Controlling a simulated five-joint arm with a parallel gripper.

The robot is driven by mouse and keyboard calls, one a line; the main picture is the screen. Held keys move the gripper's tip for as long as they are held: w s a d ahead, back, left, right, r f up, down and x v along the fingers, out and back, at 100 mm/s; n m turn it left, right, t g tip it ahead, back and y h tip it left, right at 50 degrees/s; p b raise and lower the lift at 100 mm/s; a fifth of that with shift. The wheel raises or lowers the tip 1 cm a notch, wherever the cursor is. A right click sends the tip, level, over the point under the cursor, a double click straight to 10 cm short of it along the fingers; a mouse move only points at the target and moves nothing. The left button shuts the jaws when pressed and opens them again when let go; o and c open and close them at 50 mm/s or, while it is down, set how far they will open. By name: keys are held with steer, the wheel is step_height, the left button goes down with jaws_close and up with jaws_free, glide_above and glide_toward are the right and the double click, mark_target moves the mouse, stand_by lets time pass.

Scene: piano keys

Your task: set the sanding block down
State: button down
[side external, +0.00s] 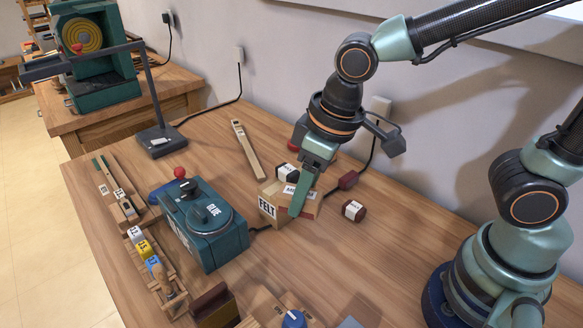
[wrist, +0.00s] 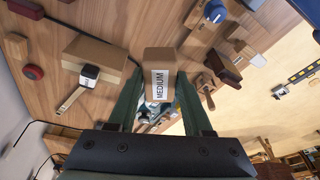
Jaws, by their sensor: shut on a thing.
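The sanding block (wrist: 158,58) is a brown block with a white label reading MEDIUM. In the wrist view it sits between the two green fingers of my gripper (wrist: 160,92), which is shut on it. A white label (side external: 290,189) shows next to the finger there, and the finger hides much of the block. I cannot tell whether the block touches anything below it.
A small dark labelled jar (side external: 354,210) stands to the right. A wooden stick (side external: 246,149) lies behind. Tools and coloured pots line the left edge. Bare wood shows at the front right.

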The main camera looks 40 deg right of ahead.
step_height(320, 180, down, 16)
steer(key=shift+f, duration=0.15)
stand_by(0.5)
steer(key=shift+f, duration=0.65)
steer(key=shift+c, duration=1.6)
jaws_free()
steer(key=shift+w+r, duration=0.1)
steer(key=shift+r, duration=0.05)
steer(key=shift+r, duration=0.6)
steer(key=v, duration=1.2)
steer(key=w+d+r+m+t, duration=0.1)
steer(key=d+r+m, duration=0.1)
steer(key=d+r, duration=0.3)
steer(key=w+d+r+m+t+h, duration=0.1)
steer(key=w+d+r+m+t, duration=0.1)
steer(key=d+r, duration=0.4)
steer(key=d, duration=0.3)
steer(key=shift+d+m, duration=0.2)
steer(key=shift+m, duration=0.1)
